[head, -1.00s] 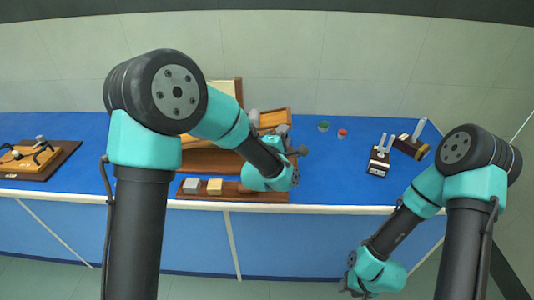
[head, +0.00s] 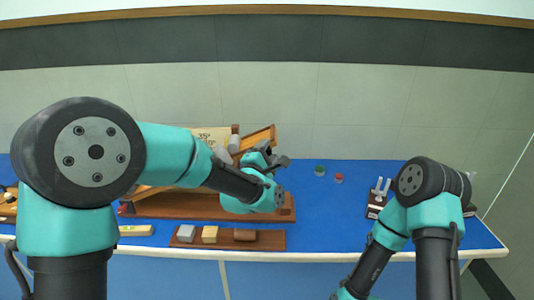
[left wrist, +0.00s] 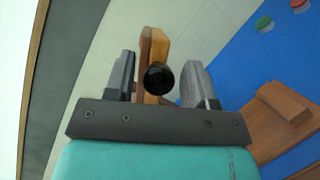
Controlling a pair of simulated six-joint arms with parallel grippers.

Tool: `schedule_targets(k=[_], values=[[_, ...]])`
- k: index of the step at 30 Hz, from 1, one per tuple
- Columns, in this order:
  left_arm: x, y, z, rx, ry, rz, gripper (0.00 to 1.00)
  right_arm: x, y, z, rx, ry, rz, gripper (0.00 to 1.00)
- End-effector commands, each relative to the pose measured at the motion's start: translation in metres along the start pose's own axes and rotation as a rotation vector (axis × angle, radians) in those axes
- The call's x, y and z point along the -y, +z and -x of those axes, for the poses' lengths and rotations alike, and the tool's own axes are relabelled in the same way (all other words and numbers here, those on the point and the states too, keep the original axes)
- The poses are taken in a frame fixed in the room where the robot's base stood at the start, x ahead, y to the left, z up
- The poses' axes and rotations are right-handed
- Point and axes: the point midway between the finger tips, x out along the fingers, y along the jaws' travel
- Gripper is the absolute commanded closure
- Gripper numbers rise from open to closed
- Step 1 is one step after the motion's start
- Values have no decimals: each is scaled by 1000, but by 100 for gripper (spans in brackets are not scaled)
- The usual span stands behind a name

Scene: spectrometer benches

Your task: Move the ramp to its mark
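The ramp (head: 257,138) is a light wooden plank, tilted up to the right, above a long brown base board (head: 160,206) on the bench. My left gripper (head: 268,160) is at its raised right end. In the left wrist view, the ramp (left wrist: 155,50) is between the two fingers of that gripper (left wrist: 160,80), with a round black knob in front of it. My arm hides much of the ramp's middle, and I cannot make out the mark. The right gripper is below the picture's edge.
A tray (head: 264,247) with a grey, a tan and a brown block lies in front. A spirit level (head: 135,230) is to its left. Green (head: 319,170) and red (head: 339,178) discs lie right. A pronged device (head: 378,196) stands beyond them. Blue bench between is clear.

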Motion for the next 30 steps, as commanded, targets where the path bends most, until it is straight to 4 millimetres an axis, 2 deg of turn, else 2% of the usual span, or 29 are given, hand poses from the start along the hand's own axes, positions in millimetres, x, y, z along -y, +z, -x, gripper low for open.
schedule_targets(k=[9,14,20,30], values=[[0,0,1,1,0,-1,46,0,0,0,0,0,0,57],[0,1,10,1,0,-1,46,0,0,0,0,0,0,57],[0,1,39,2,-1,-1,46,0,0,0,0,0,0,57],[0,1,105,2,-2,-1,46,0,0,0,0,0,0,57]])
